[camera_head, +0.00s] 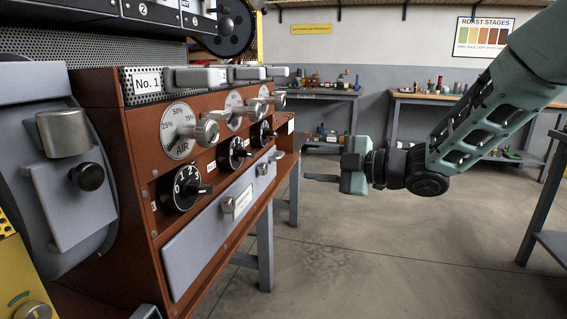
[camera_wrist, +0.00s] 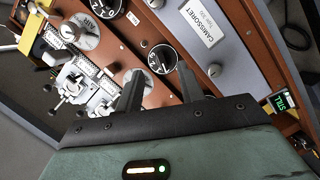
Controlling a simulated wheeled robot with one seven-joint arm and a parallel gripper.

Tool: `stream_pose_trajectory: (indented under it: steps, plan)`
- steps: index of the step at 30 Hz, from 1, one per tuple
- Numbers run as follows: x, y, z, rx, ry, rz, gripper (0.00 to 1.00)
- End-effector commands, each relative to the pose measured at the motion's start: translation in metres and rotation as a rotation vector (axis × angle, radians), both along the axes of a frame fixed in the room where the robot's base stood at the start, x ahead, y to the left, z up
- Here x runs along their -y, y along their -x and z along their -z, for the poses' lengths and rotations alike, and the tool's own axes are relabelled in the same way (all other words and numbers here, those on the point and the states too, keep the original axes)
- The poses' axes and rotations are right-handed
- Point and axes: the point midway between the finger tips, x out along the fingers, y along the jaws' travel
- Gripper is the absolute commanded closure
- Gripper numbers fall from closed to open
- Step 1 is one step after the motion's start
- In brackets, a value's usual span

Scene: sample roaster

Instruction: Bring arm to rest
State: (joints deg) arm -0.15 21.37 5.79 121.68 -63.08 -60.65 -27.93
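My gripper (camera_head: 322,178) is at the end of my green arm, held out level in the air to the right of the roaster's red-brown front panel (camera_head: 150,190). In the wrist view my gripper (camera_wrist: 158,95) shows two dark fingers standing apart with nothing between them. The fingers point toward the roaster panel, with a black dial (camera_wrist: 162,59) just beyond them. The fingers look clear of the panel and its knobs.
The roaster carries AIR dials (camera_head: 180,130), black numbered knobs (camera_head: 186,189) and a grey drawer-like plate (camera_head: 215,230). Workbenches with small items (camera_head: 330,94) stand at the back. A grey table edge (camera_head: 550,240) is at the right. The floor (camera_head: 370,270) between is clear.

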Motion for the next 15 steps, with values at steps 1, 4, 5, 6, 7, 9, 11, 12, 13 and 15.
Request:
stream_pose_trajectory:
  steps: [1,4,5,6,7,9,11,12,13,15]
  plan:
    - [-0.01,0.004,0.002,-0.071,0.015,0.071,0.62]
    - [-0.018,0.016,0.018,-0.251,0.044,0.236,0.62]
    - [-0.018,0.023,0.024,-0.308,0.053,0.286,0.62]
    - [-0.019,0.033,0.032,-0.387,0.067,0.348,0.62]
    - [-0.019,0.042,0.039,-0.448,0.079,0.395,0.62]
    - [-0.018,0.069,0.056,-0.592,0.106,0.499,0.62]
    - [-0.015,0.098,0.07,-0.722,0.135,0.588,0.62]
    - [-0.012,0.119,0.08,-0.806,0.157,0.644,0.62]
    - [-0.01,0.136,0.087,-0.869,0.176,0.684,0.62]
    - [-0.005,0.176,0.1,-1.005,0.217,0.77,0.62]
